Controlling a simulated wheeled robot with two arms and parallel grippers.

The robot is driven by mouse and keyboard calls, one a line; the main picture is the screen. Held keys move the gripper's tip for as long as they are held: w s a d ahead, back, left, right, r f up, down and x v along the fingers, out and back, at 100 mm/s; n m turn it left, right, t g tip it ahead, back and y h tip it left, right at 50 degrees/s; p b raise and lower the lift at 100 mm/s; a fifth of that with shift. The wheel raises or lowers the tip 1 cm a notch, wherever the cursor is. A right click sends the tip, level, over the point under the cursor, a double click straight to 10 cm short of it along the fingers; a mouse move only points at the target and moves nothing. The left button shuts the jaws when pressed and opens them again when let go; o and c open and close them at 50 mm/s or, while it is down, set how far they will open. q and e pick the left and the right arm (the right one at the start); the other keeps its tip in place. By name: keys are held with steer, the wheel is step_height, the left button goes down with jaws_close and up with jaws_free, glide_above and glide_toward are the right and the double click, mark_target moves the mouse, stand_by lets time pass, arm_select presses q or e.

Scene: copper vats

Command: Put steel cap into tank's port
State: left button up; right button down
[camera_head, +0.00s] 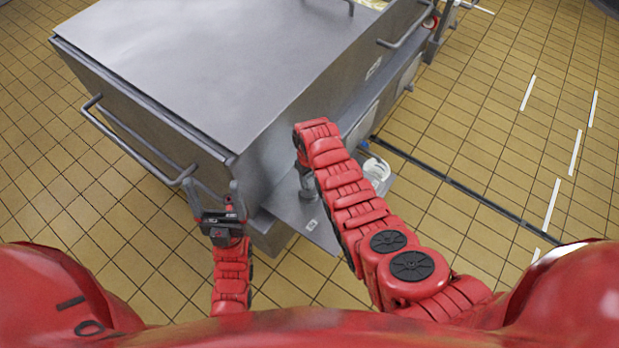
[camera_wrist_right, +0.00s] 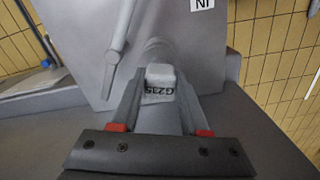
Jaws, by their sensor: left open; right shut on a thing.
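The steel tank (camera_head: 210,60) is a large grey metal box with a flat top, filling the upper left of the head view. Its grey wall (camera_wrist_right: 190,50) stands ahead in the right wrist view. My right gripper (camera_wrist_right: 159,88) is shut on a grey piece, apparently the steel cap (camera_wrist_right: 160,76), with a pale end marked "G235". A round grey stub, possibly the port (camera_wrist_right: 157,48), shows just beyond the cap; I cannot tell whether they touch. In the head view my right arm hides the cap. My left gripper (camera_head: 214,190) is open and empty near the tank's front corner.
A bar handle (camera_head: 130,148) runs along the tank's front. A grey rod (camera_wrist_right: 119,45) lies against the wall left of the cap. A low steel ledge (camera_head: 305,215) juts out beneath my right arm. Tiled floor (camera_head: 500,120) is open to the right.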

steer(key=shift+c, duration=1.6)
jaws_free()
step_height(320, 180, up, 10)
steer(key=shift+f+b, duration=0.25)
steer(key=shift+b, duration=0.65)
step_height(320, 180, up, 8)
steer(key=p, duration=0.6)
steer(key=shift+p, duration=0.4)
steer(key=shift+f, duration=0.1)
